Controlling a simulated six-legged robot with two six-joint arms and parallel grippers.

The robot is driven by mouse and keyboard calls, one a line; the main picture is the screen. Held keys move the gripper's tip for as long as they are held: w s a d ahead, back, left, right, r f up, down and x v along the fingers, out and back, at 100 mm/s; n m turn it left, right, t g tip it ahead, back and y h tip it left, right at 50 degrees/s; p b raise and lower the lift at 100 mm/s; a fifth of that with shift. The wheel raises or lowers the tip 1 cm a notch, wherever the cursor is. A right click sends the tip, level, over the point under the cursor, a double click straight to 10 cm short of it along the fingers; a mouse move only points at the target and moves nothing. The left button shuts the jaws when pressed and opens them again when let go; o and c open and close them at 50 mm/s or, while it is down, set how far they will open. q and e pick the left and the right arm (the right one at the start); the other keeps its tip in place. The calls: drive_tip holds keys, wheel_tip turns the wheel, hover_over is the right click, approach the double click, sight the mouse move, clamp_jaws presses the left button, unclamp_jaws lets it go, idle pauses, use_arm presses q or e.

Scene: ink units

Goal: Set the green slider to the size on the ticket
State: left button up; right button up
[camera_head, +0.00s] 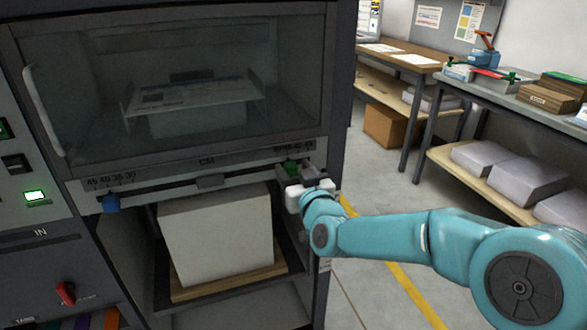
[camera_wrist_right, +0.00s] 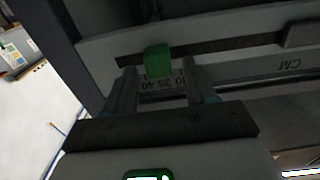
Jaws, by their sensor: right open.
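The green slider (camera_head: 291,167) sits near the right end of the slotted rail (camera_head: 170,187) on the dark machine's front. It also shows in the right wrist view (camera_wrist_right: 158,58). My right gripper (camera_head: 300,178) is open at the green slider. In the wrist view its two fingers (camera_wrist_right: 159,68) stand on either side of the knob, and I cannot tell whether they touch it. Scale numbers, 35 and 40 among them, show between the fingers. A blue slider (camera_head: 110,203) sits at the rail's left end. I cannot make out a readable ticket. My left gripper is not in view.
A glass-fronted hatch (camera_head: 190,70) with a side handle is above the rail. A large white paper stack (camera_head: 217,235) on a wooden board stands in the bay below. A red knob (camera_head: 66,293) is at lower left. Workbenches stand at right; the floor between is clear.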

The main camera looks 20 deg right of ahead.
drive_tip(key=shift+w, duration=0.45)
drive_tip(key=shift+s+r, duration=0.1)
clamp_jaws()
drive_tip(key=shift+d+b, duration=0.35)
drive_tip(key=shift+b, duration=0.1)
drive_tip(key=shift+d+b, duration=0.65)
drive_tip(key=shift+d, duration=0.3)
drive_tip(key=shift+c, duration=1.5)
unclamp_jaws()
drive_tip(key=o, duration=0.3)
drive_tip(key=shift+a, duration=0.1)
